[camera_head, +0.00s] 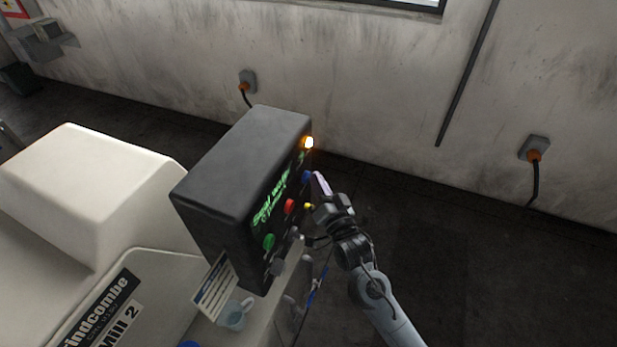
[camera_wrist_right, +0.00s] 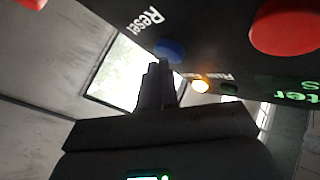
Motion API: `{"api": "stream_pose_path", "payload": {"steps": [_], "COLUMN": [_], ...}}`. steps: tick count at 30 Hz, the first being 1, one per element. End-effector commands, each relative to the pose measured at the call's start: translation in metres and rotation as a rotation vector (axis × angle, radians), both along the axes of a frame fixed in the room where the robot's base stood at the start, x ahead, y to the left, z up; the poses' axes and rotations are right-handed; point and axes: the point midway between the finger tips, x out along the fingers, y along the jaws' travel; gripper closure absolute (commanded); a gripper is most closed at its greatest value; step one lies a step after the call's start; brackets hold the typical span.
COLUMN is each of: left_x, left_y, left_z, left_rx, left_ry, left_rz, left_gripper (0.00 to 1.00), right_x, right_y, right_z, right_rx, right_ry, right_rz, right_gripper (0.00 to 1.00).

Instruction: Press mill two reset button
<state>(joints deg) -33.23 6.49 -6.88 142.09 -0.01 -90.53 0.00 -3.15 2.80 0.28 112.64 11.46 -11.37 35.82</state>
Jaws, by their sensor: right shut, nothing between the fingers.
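The black control box (camera_head: 235,160) stands on the pale machine marked "Mill 2" (camera_head: 120,322). Its blue button (camera_head: 307,176) is on the panel facing right. In the right wrist view the blue button (camera_wrist_right: 169,49) sits beside the word "Reset" (camera_wrist_right: 146,20). My right gripper (camera_head: 320,184) is shut and empty, pointing at the blue button. In the right wrist view its fingertips (camera_wrist_right: 160,66) are just below the button and overlap its lower edge; I cannot tell whether they touch it. My left gripper is not in view.
A lit amber lamp (camera_head: 308,142) is near the blue button. A red button (camera_head: 289,207) and a green button (camera_head: 268,242) are on the same panel. A light blue mug (camera_head: 234,315) stands below. Floor right of the machine is clear.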

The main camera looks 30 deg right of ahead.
Motion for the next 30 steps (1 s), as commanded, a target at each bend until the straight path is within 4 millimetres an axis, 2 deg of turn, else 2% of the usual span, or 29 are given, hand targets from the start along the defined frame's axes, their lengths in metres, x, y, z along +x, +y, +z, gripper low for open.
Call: {"api": "stream_pose_path", "payload": {"steps": [21, 30], "left_x": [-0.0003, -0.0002], "left_y": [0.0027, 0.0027], "left_z": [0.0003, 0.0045], "left_rx": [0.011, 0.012], "left_ry": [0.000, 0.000], "left_rz": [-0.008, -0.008], "left_gripper": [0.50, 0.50], "right_x": [0.0046, -0.0019], "right_y": [0.0035, -0.0004], "right_z": [-0.0006, 0.0008], "right_rx": [0.000, 0.000], "right_ry": [0.002, 0.001], "right_rz": [0.001, 0.002], "right_gripper": [1.00, 1.00]}}
